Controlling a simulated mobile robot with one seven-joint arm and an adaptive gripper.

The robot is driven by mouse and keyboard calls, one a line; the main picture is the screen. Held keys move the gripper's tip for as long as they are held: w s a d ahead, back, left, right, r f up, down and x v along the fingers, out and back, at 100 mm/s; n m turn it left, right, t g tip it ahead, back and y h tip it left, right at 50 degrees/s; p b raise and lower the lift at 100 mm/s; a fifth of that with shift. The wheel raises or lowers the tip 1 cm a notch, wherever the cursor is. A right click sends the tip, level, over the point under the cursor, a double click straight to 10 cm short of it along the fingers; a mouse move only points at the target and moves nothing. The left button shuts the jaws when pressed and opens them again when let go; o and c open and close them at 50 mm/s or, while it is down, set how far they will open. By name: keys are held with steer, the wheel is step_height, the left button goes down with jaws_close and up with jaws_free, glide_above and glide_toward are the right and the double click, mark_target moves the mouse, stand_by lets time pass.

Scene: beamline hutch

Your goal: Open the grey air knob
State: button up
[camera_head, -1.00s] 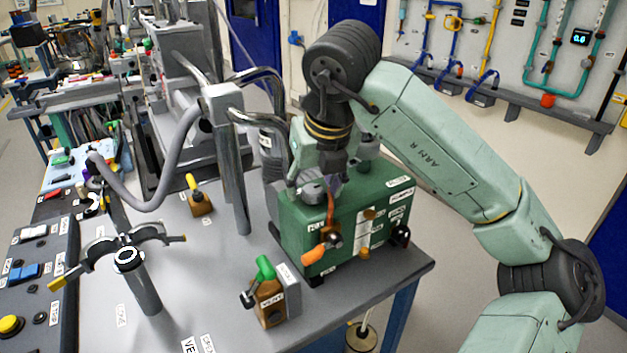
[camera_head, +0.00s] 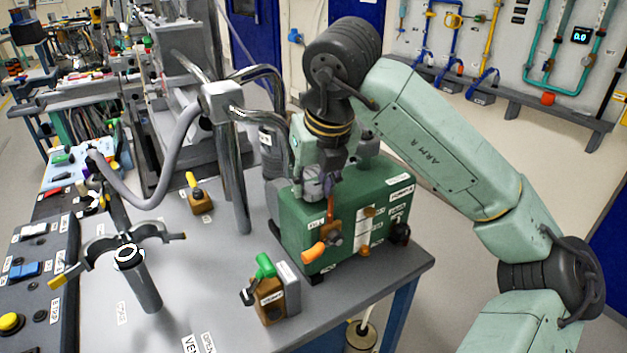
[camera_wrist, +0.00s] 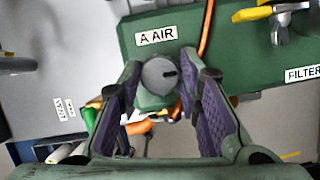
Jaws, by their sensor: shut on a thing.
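The grey air knob (camera_wrist: 160,76) is a round grey disc with a short dark mark near its right edge. In the wrist view it sits below the "A AIR" label (camera_wrist: 157,36) on the green box (camera_wrist: 215,30). My gripper (camera_wrist: 161,84) has its purple-padded fingers on either side of the knob and is shut on it. In the head view my gripper (camera_head: 316,182) points down at the top left part of the green pump box (camera_head: 365,192); there the fingers largely hide the knob.
An orange-handled valve (camera_head: 315,252) is on the box's front, close below my gripper. A green-handled valve block (camera_head: 272,296) stands in front. Metal pipes (camera_head: 237,165) rise to the left. The table (camera_head: 205,260) is clear between them.

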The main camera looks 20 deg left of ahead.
steer(key=n+b, duration=0.1)
steer(key=n, duration=0.1)
steer(key=shift+w+f+n+g+y+b, duration=0.1)
steer(key=shift+n+g+y+b, duration=0.25)
steer(key=shift+n+g+y, duration=0.05)
steer(key=n+g, duration=0.1)
steer(key=n, duration=0.1)
steer(key=shift+n+b, duration=0.3)
steer(key=shift+n, duration=0.1)
steer(key=n+g, duration=0.1)
steer(key=n, duration=0.2)
steer(key=n+g+p, duration=0.1)
steer(key=n, duration=0.2)
steer(key=shift+w+r+y, duration=0.15)
steer(key=shift+r+y, duration=0.05)
steer(key=shift+y, duration=0.2)
steer(key=n+g, duration=0.1)
steer(key=n, duration=0.2)
steer(key=n+g+h+p, duration=0.1)
steer(key=n, duration=0.2)
steer(key=shift+w+n+g, duration=0.1)
steer(key=shift+n+g, duration=0.2)
steer(key=n+h, duration=0.1)
steer(key=n, duration=0.1)
steer(key=n+g+h, duration=0.1)
steer(key=n, duration=0.2)
steer(key=shift+w+a+n, duration=0.1)
steer(key=shift+n, duration=0.2)
steer(key=o, duration=1.1)
steer(key=shift+f, duration=0.1)
